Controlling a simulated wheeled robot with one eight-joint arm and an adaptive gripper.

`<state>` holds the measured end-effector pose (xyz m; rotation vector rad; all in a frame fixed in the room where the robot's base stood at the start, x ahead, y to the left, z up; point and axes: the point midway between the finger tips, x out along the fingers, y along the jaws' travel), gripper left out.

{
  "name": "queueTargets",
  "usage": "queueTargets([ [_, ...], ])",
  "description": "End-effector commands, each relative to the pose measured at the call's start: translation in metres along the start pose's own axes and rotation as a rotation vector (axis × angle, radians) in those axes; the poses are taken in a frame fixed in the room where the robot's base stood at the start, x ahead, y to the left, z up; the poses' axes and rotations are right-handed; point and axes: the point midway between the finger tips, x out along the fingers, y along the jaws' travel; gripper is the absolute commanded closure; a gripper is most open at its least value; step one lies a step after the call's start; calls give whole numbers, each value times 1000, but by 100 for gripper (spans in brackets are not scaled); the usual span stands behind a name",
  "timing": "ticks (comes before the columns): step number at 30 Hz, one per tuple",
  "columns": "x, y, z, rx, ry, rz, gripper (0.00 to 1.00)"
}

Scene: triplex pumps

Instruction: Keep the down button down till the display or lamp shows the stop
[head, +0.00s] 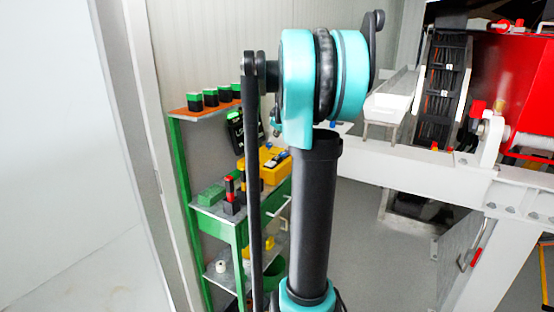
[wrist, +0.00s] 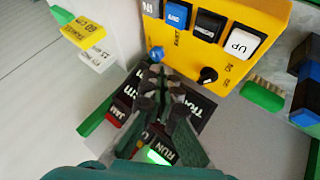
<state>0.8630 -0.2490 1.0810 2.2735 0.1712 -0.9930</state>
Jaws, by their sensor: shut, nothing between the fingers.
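The yellow control box (wrist: 185,45) fills the top of the wrist view. It carries a white button marked UP (wrist: 243,42), a black button (wrist: 209,26), a blue button (wrist: 178,15) and a black rotary knob (wrist: 208,75). The black button's marking is not legible. My gripper (wrist: 158,70) is shut and empty, its tips beside a small blue knob (wrist: 156,53) at the box's lower edge; I cannot tell if they touch. The tips are apart from the black button. Below, partly hidden by my fingers, is a dark lamp panel with a lit green lamp (wrist: 157,156) near the word RUN.
The lamp panel also has a red part marked JAM (wrist: 119,112). Yellow and green tags (wrist: 84,33) hang at the left. In the head view a green shelf (head: 238,236) holds several items, including a yellow box (head: 272,171). A white frame (head: 400,170) stands right.

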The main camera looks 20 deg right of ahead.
Motion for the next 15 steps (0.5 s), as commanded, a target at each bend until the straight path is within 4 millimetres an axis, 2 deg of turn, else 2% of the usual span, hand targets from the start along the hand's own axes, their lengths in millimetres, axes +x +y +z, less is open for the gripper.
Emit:
queueTargets([
  [15,44,-32,32,0,0,0,100],
])
